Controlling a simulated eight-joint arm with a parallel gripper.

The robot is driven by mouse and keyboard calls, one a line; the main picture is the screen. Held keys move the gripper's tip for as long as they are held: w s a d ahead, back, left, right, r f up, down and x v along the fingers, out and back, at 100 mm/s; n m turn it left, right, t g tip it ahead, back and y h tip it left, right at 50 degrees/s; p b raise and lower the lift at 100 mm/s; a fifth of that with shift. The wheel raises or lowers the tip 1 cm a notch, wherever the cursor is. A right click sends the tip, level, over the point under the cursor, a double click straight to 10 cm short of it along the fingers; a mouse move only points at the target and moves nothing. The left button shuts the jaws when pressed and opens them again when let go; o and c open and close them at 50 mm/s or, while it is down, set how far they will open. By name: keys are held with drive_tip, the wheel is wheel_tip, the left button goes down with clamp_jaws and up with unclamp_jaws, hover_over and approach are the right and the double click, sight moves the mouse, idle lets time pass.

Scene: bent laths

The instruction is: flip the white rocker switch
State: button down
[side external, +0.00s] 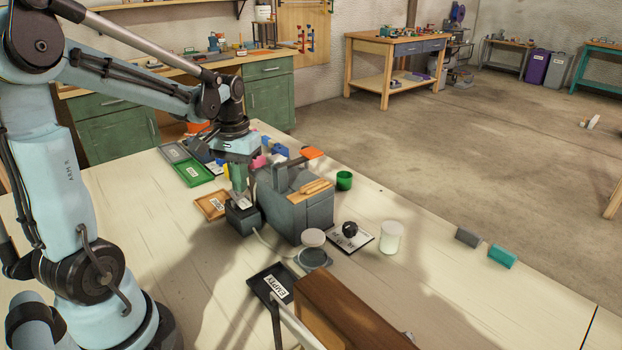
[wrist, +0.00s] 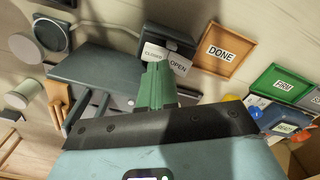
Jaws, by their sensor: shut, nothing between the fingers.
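A small dark box (side external: 243,219) stands on the table beside the larger grey machine. In the wrist view the box (wrist: 168,38) carries white faces marked CLOSED (wrist: 153,52) and OPEN (wrist: 178,65). I cannot tell whether these are the white rocker switch itself or labels by it; part of that area is hidden behind my fingers. My gripper (side external: 240,203) has green fingers, shut and empty, pointing down at the box top. In the wrist view its fingertips (wrist: 157,66) overlap the lower edge of the marked faces. I cannot tell whether they touch.
The grey machine (side external: 300,212) with wooden dowels on top stands close to the box. A DONE tray (wrist: 252,52) and a green tray (side external: 194,174) lie on its other side. An EMPTY tray (side external: 259,279) and brown wooden block (side external: 345,305) are nearer the camera.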

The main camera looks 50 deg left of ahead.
sight(243, 201)
wheel_tip(243, 201, up, 5)
drive_tip(key=shift+f, duration=0.2)
idle(0.4)
drive_tip(key=shift+d, duration=0.1)
